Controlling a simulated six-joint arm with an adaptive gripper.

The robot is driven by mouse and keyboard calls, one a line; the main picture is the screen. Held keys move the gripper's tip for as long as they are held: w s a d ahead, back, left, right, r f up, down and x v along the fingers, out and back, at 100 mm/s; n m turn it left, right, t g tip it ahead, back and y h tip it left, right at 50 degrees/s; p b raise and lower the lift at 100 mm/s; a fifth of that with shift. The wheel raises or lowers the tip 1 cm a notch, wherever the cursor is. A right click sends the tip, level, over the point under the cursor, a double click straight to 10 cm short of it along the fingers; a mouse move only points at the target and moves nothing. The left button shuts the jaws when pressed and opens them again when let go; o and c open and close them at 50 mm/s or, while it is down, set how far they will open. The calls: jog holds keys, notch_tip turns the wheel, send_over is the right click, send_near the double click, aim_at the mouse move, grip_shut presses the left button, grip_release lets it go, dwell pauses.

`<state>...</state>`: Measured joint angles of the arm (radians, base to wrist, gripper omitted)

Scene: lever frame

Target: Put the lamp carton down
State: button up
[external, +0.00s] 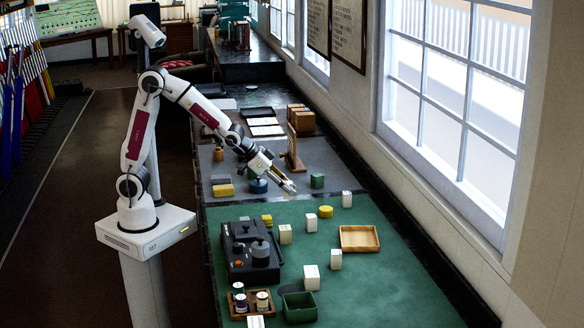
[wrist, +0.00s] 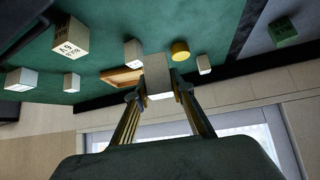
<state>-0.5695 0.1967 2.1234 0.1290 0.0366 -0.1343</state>
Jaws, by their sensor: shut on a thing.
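My gripper (external: 288,187) is over the far part of the green mat (external: 370,290), near its border with the grey surface. In the wrist view its two fingers (wrist: 157,92) are shut on a pale carton (wrist: 157,75), held between the fingertips. No label on the held carton can be read, so I cannot tell from print that it is the lamp carton. In the external view the held carton is too small and covered to make out clearly. It appears to be above the surface, apart from the other cartons.
Several white cartons stand on the mat, including one at the right (external: 347,199) and one nearer (external: 311,277). A wooden tray (external: 359,239), yellow round tin (external: 326,212), black device (external: 250,255) and green bin (external: 299,307) stand there too. Clear mat lies at front right.

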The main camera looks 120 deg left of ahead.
jog(key=w+a+r+m, duration=0.1)
jog(key=w+a, duration=0.1)
jog(key=w, duration=1.1)
jog(key=m+h, duration=0.1)
send_over(351, 241)
jog(key=shift+f+t, duration=0.1)
jog(key=shift+t, duration=0.2)
jog(key=shift+f, duration=0.1)
jog(key=shift+f, duration=2.45)
jog(key=shift+f, duration=0.1)
jog(key=shift+f, duration=2.35)
jog(key=shift+f, duration=0.2)
